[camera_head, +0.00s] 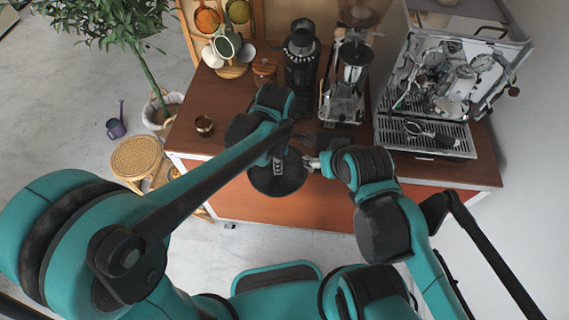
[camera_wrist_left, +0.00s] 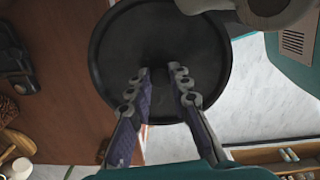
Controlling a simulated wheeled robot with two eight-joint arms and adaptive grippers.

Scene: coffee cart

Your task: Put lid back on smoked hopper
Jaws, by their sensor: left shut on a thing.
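A black round lid (camera_head: 277,180) is held over the front edge of the cart. It fills the middle of the left wrist view (camera_wrist_left: 205,65) as a flat dark disc. My left gripper (camera_wrist_left: 162,72) is shut on the lid near its centre; the gripped part is dark and hard to make out. My right gripper (camera_head: 314,163) is at the lid's right rim; whether it grips the rim cannot be told. A brownish see-through hopper (camera_head: 362,12) tops the silver grinder (camera_head: 344,95), partly cut off by the frame edge.
A black grinder (camera_head: 301,60) stands left of the silver one. The espresso machine (camera_head: 430,95) is at the right. A small copper cup (camera_head: 204,125) and a mug rack (camera_head: 225,45) are at the left. Bare wooden counter (camera_head: 240,90) lies between them.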

